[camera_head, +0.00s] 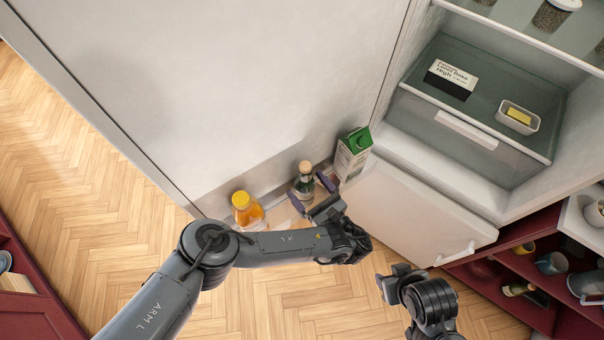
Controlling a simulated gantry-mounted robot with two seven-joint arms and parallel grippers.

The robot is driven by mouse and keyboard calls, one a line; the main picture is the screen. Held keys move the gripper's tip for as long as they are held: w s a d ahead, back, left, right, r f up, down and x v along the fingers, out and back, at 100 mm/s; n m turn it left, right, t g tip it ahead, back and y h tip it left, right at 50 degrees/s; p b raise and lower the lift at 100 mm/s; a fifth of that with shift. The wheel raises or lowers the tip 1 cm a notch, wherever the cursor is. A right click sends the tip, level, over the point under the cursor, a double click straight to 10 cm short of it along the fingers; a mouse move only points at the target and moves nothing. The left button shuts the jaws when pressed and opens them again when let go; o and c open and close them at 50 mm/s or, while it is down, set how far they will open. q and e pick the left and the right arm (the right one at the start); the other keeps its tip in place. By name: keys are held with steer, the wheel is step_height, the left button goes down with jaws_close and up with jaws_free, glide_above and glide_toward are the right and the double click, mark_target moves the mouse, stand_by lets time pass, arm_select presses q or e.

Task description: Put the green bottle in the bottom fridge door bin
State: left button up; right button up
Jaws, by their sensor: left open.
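A dark green bottle (305,172) with a pale cap stands upright at the foot of the open fridge door (240,90), between an orange juice bottle and a carton. It appears to be in the low door bin (272,195), whose front is largely hidden by my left arm. My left gripper (312,193) is open, its dark fingers close to the bottle's lower part, one to its right and one at its lower left. I cannot tell whether they touch it. My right gripper (395,278) is over the floor at lower right, apart from the bottle; its jaw gap is unclear.
The orange juice bottle (246,212) and green-white carton (351,158) flank the bottle closely. The fridge interior holds a drawer (470,135), a labelled box (450,78) and a butter dish (517,117). Red cabinets (490,275) with crockery and a lying bottle (518,289) are at lower right.

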arm_select(q)
steer(key=shift+s+d+r+p, duration=0.25)
steer(key=shift+s+d+p, duration=0.2)
steer(key=shift+s+p, duration=0.05)
steer(key=shift+s+d+f, duration=0.1)
steer(key=shift+s+d, duration=0.1)
steer(key=shift+s, duration=0.25)
arm_select(e)
step_height(320, 180, up, 2)
steer(key=shift+w+r, duration=0.1)
arm_select(q)
steer(key=shift+w, duration=0.1)
arm_select(e)
steer(key=shift+r, duration=0.1)
